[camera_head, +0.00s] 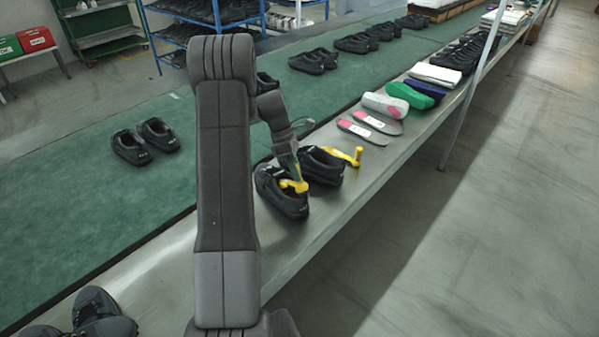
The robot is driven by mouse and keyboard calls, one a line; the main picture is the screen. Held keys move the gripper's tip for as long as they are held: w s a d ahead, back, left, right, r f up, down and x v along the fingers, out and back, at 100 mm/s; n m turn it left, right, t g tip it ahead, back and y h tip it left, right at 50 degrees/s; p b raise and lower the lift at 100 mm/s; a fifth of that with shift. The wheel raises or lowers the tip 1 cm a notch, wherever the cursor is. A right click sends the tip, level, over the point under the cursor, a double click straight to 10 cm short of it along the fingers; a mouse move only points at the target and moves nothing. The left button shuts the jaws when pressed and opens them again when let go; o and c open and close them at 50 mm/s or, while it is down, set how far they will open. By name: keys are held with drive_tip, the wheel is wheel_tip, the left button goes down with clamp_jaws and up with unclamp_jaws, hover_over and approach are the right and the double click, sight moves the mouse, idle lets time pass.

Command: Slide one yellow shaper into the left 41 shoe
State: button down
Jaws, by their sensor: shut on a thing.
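A pair of black shoes stands on the metal ledge beside the green belt. The left shoe of the pair (283,204) is nearer to me, and the right shoe (325,172) is just behind it. My gripper (294,177) points down over the left shoe's opening and is shut on a yellow shaper (299,187). That shaper is at the opening; how deep it sits is hidden. The size marks are too small to read.
My arm crosses the middle of the view. Insoles (362,133), a green shoe-shaped piece (410,95) and white sheets (435,75) lie farther along the ledge (345,205). More black shoes (145,143) stand on the green belt (70,205). A dark pair (95,315) is at lower left.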

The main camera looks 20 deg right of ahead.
drive_tip(key=shift+w+f, duration=0.15)
drive_tip(key=shift+f, duration=0.3)
drive_tip(key=shift+f+t+b, duration=0.3)
drive_tip(key=shift+t+b, duration=0.1)
drive_tip(key=shift+b, duration=0.1)
drive_tip(key=f+t+b, duration=0.1)
drive_tip(key=b, duration=0.1)
drive_tip(key=s+f+t+y+b, duration=0.1)
drive_tip(key=f+b, duration=0.1)
drive_tip(key=f+t+b, duration=0.2)
drive_tip(key=shift+s+d+f+b, duration=0.2)
drive_tip(key=shift+s+b, duration=0.1)
drive_tip(key=shift+b, duration=0.1)
drive_tip(key=c, duration=1.2)
unclamp_jaws()
drive_tip(key=shift+o, duration=0.2)
drive_tip(key=shift+r, duration=0.1)
drive_tip(key=shift+r+p, duration=1.05)
drive_tip(key=shift+r, duration=0.4)
